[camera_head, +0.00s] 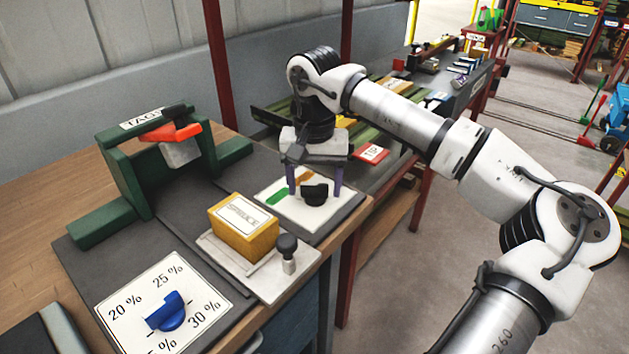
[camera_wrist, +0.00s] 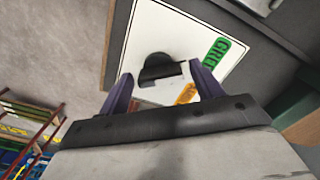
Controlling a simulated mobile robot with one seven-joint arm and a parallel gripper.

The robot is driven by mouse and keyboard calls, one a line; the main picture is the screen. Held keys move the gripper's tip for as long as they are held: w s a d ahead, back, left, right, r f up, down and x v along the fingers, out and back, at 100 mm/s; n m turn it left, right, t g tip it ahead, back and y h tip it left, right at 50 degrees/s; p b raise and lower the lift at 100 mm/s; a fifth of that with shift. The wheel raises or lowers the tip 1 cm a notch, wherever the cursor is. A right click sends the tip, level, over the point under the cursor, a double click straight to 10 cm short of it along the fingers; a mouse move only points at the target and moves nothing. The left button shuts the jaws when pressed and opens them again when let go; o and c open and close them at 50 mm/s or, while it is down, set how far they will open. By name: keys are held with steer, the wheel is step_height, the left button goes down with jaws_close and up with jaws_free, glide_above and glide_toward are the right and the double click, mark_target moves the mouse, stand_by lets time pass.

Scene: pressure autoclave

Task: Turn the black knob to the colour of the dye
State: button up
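The black knob (camera_head: 314,194) sits on a white dial plate (camera_head: 313,219) at the centre of the head view. The plate carries a green label (camera_head: 278,196) and an orange-brown label (camera_head: 304,177). In the wrist view the knob (camera_wrist: 160,67) is a dark half-round shape, with the green label (camera_wrist: 222,50) and the orange label (camera_wrist: 186,93) on the right. My gripper (camera_head: 315,192) points down over the plate. Its two purple fingers stand apart on either side of the knob. I cannot tell whether they touch it. Any other labels are hidden.
A yellow block (camera_head: 246,228), its label perhaps reading SPRUCE, sits on a pale base beside a small dark-topped handle (camera_head: 288,250). A blue knob (camera_head: 168,312) on a percentage dial is at front left. A green TAGS frame (camera_head: 120,170) stands behind. The bench edge is right of the dial.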

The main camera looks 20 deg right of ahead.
steer(key=c, duration=0.8)
steer(key=shift+m, duration=0.4)
steer(key=m, duration=0.3)
steer(key=shift+b, duration=0.35)
steer(key=m, duration=0.3)
steer(key=shift+w+m, duration=0.1)
steer(key=shift+m, duration=0.2)
steer(key=m+b, duration=0.1)
steer(key=m, duration=0.5)
steer(key=shift+m, duration=0.4)
steer(key=o, duration=1)
